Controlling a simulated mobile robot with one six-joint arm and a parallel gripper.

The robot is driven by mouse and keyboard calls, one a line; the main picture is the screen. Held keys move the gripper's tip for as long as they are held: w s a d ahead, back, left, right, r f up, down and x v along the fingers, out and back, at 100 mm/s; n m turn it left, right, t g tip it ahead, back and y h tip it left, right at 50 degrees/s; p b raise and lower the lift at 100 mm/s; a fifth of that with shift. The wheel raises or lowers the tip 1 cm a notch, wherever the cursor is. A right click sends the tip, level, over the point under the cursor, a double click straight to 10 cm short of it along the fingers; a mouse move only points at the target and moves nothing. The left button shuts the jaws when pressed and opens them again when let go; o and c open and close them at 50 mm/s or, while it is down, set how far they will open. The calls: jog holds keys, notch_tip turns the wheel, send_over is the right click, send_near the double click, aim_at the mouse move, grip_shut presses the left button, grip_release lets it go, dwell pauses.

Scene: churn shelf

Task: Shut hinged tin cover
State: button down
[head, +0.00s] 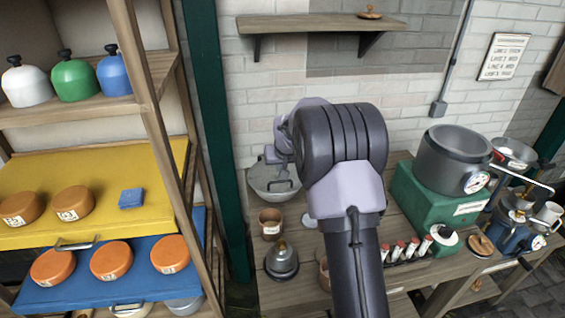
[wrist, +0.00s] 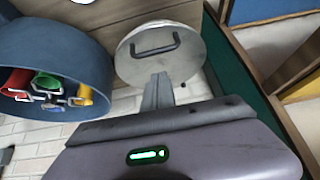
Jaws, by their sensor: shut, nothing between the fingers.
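A round grey metal cover (wrist: 188,62) with a dark bar handle is near the top middle of the wrist view. In the head view a round grey metal piece (head: 262,184), which looks like the same cover, is left of my arm, partly hidden by my gripper. My gripper (wrist: 160,78) is shut and empty. Its fingertips overlap the cover's lower edge in the wrist view; I cannot tell if they touch. In the head view my gripper (head: 272,157) is close above the grey piece. The hinge is not clearly visible.
A blue round container (wrist: 75,38) with coloured handled items is beside the cover in the wrist view. A copper-coloured cup (head: 270,222) and a dark domed item (head: 281,262) stand nearer on the bench. A green post (head: 222,130) stands left; a wall shelf (head: 320,23) is above.

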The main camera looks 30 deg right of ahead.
aim_at(280, 186)
jog(key=shift+s+a+f+b, duration=0.1)
jog(key=shift+s+f+b, duration=0.1)
jog(key=shift+f, duration=0.55)
jog(key=shift+s+f+b, duration=0.15)
jog(key=shift+f+b, duration=0.05)
jog(key=shift+f, duration=0.55)
jog(key=shift+s+f+b, duration=0.15)
jog(key=shift+f+b, duration=0.55)
jog(key=shift+f, duration=0.15)
jog(key=shift+s+a+f, duration=0.15)
jog(key=shift+s+f, duration=0.05)
jog(key=shift+f, duration=0.05)
jog(key=shift+s+r, duration=0.1)
jog(key=shift+s, duration=0.05)
